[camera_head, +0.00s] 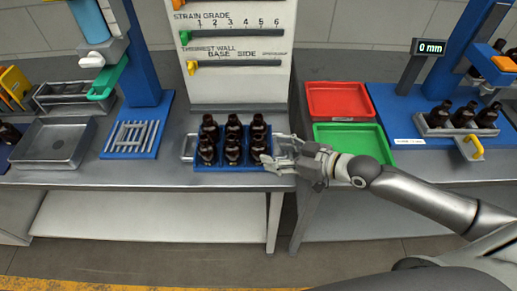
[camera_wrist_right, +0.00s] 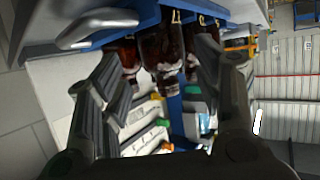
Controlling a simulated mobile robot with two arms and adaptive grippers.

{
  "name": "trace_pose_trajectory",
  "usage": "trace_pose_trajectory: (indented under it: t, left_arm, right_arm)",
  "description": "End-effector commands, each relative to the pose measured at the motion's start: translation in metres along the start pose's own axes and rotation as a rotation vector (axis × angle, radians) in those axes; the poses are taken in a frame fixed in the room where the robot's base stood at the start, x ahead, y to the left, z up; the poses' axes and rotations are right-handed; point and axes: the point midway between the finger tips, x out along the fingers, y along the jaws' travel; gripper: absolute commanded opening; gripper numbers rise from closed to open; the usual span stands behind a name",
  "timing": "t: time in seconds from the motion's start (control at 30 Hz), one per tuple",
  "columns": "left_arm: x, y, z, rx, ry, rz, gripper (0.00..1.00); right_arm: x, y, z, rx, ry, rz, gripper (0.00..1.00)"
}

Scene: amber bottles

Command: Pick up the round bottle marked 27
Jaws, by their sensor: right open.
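Several dark amber bottles with black caps (camera_head: 233,142) stand in two rows in a blue tray (camera_head: 205,168) on the middle bench. No mark 27 is readable on any of them, so I cannot tell which bottle it is. My right gripper (camera_head: 274,155) is at the tray's right end, open, its fingers beside the nearest right bottle (camera_head: 258,149). In the right wrist view an amber bottle (camera_wrist_right: 163,48) shows between the open fingers of my right gripper (camera_wrist_right: 155,75), apparently not gripped. My left gripper is not in view.
A red tray (camera_head: 338,100) and a green tray (camera_head: 352,141) lie right of my gripper. A strain-grade panel (camera_head: 238,88) stands behind the bottles. A metal tray (camera_head: 52,143) and blue stand (camera_head: 133,140) are left. More bottles (camera_head: 463,115) stand in a rack far right.

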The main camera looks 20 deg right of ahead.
Motion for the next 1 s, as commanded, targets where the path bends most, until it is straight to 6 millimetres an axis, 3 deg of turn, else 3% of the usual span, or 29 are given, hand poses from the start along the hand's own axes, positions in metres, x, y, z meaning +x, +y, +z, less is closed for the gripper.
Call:
trace_pose_trajectory:
  t: [0.33, 0.67, 1.0]
  left_arm:
    - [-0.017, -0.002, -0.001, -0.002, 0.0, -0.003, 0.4]
    - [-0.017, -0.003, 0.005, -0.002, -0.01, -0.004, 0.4]
    - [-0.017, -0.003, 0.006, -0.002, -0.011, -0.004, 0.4]
  right_arm:
    - [0.04, -0.001, -0.003, 0.001, 0.003, 0.001, 0.6]
    - [0.047, -0.002, -0.001, 0.0, 0.0, 0.0, 0.6]
    - [0.046, -0.001, -0.001, 0.0, 0.002, 0.0, 0.23]
